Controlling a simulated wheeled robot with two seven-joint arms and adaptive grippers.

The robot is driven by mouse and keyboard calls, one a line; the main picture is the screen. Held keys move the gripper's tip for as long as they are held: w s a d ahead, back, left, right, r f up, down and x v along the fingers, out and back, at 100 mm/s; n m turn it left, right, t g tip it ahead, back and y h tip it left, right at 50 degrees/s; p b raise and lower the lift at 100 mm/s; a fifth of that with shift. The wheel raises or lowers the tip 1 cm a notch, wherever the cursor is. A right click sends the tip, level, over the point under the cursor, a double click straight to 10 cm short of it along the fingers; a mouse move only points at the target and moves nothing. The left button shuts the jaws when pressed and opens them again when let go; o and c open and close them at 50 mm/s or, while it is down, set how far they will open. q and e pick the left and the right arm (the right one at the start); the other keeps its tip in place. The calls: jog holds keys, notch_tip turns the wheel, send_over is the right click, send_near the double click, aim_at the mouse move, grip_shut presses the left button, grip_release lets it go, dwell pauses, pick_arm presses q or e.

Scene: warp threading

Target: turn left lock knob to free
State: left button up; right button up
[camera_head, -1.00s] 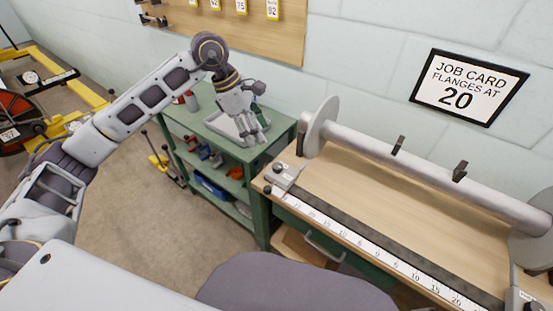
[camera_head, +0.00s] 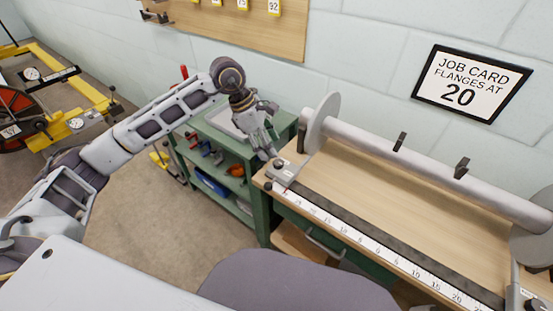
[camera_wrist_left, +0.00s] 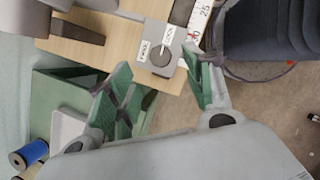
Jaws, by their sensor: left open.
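The left lock knob (camera_wrist_left: 160,55) is a dark round knob on a grey block with labels reading FREE and LOCK, seen in the left wrist view. In the head view its grey block (camera_head: 283,171) sits at the left end of the ruler on the bench. My left gripper (camera_head: 268,155) is just up and left of the block. In the left wrist view its two green-padded fingers (camera_wrist_left: 165,97) are spread apart with nothing between them, and the knob shows beyond the gap. My right gripper is not in view.
The wooden bench (camera_head: 370,205) carries a roller with a left flange (camera_head: 320,122) close behind the block. A white ruler (camera_head: 365,240) runs along the front edge. A green cart (camera_head: 200,135) stands left of the bench.

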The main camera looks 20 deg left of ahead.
aim_at(279, 162)
pick_arm(q)
jog(key=x, duration=0.5)
jog(key=shift+d+f, duration=0.15)
jog(key=shift+f, duration=0.1)
jog(key=shift+w+d+f, duration=0.1)
jog(key=shift+d+f, duration=0.1)
jog(key=shift+f, duration=0.4)
jog(key=c, duration=0.8)
jog(key=shift+c, duration=1.1)
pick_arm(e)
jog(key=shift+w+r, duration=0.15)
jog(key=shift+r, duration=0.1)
